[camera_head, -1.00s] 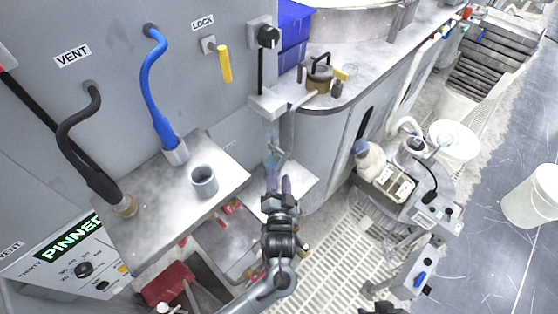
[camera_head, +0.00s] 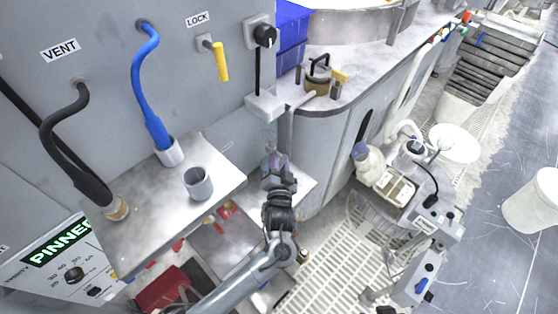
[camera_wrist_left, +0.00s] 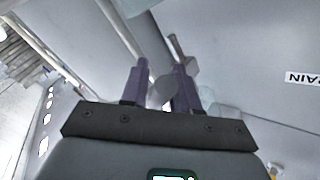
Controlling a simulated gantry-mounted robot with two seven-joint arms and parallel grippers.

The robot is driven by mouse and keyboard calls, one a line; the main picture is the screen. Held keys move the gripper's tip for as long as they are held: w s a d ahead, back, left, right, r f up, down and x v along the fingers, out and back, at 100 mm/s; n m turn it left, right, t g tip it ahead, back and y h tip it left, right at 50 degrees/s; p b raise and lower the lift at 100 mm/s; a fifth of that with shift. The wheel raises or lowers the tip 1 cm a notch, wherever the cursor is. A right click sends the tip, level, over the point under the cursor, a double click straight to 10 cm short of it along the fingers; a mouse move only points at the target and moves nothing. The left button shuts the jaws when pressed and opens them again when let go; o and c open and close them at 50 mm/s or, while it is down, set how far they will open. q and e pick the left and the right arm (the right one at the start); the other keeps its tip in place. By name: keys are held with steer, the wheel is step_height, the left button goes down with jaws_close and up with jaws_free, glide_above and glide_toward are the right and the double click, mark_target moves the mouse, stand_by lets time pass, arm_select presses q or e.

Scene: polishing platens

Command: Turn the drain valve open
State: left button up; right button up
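My left gripper (camera_head: 274,158) reaches up to the valve area below the small ledge in the head view. In the left wrist view its two purple fingers (camera_wrist_left: 160,80) stand apart. A grey rounded part shows between them, and the grey metal drain valve handle (camera_wrist_left: 184,60) shows just beyond the right finger. I cannot tell whether the fingers touch it. An upside-down label, partly cut off and ending in "RAIN" (camera_wrist_left: 304,78), is on the panel to the right. In the head view the gripper hides most of the valve. My right gripper is not in view.
A metal shelf (camera_head: 130,243) with a grey cup (camera_head: 198,184) and hose ends lies left of the gripper. The rounded counter (camera_head: 318,104) and its cabinet stand to the right. A red box (camera_head: 165,288) is low on the left. White floor grating (camera_head: 335,255) is open at lower right.

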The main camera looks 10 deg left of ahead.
arm_select(q)
jaws_close()
steer(key=b, duration=0.1)
steer(key=n+t+b, duration=0.1)
steer(key=b, duration=0.1)
steer(key=shift+w+d+f+n, duration=0.1)
steer(key=shift+d+f+n, duration=0.05)
steer(key=shift+f+n, duration=0.2)
steer(key=shift+r+n+t+y+b, duration=0.25)
steer(key=shift+r+t+y+b, duration=0.05)
steer(key=shift+t+b, duration=0.2)
steer(key=shift+o, duration=1.6)
jaws_free()
steer(key=shift+w, duration=0.1)
